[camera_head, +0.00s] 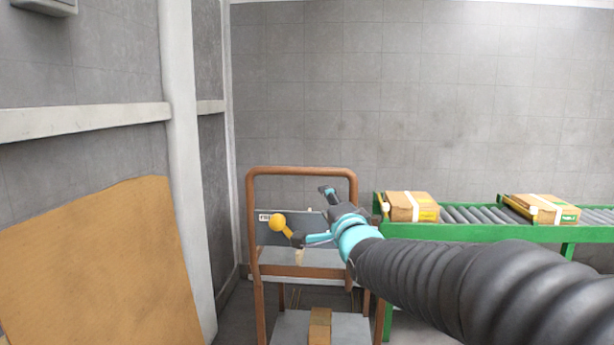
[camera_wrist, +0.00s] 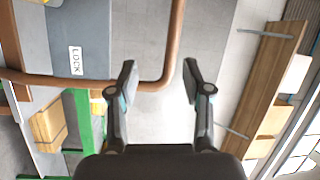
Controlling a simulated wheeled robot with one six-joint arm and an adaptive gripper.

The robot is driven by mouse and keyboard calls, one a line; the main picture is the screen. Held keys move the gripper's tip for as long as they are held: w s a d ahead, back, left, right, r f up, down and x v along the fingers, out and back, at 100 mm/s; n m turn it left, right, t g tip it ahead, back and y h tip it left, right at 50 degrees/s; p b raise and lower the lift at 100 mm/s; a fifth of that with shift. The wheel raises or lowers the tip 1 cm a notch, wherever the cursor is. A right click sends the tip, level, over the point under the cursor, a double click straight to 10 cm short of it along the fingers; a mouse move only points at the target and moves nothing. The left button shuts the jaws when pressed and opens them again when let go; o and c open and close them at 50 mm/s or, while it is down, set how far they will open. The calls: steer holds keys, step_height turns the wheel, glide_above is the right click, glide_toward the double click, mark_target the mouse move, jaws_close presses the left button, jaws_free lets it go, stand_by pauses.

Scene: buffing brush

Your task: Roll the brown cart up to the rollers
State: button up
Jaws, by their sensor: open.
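The brown cart (camera_head: 252,225) stands upright in the middle of the head view, with a tall tube frame, a grey panel and a low deck. Its brown tube (camera_wrist: 177,35) bends close by the fingertips in the wrist view. A "LOCK" label (camera_wrist: 75,60) shows on the panel there. The rollers (camera_head: 470,214) lie right of the cart.
The rollers sit on a green stand (camera_head: 460,232) and carry cardboard boxes (camera_head: 412,207). A large brown board (camera_head: 100,265) is at the left, before a pale pillar (camera_head: 183,150). A wall closes the back.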

mark_target(303, 174)
steer(key=shift+m+t+y, duration=0.3)
steer(key=shift+m+y, duration=0.2)
steer(key=shift+y, duration=0.2)
steer(key=x, duration=0.5)
steer(key=a+p+x, duration=0.1)
steer(key=x, duration=0.4)
steer(key=r+p+x, duration=0.1)
steer(key=x, duration=0.5)
steer(key=shift+s+a, duration=0.15)
steer(key=shift+s, duration=0.15)
jaws_close()
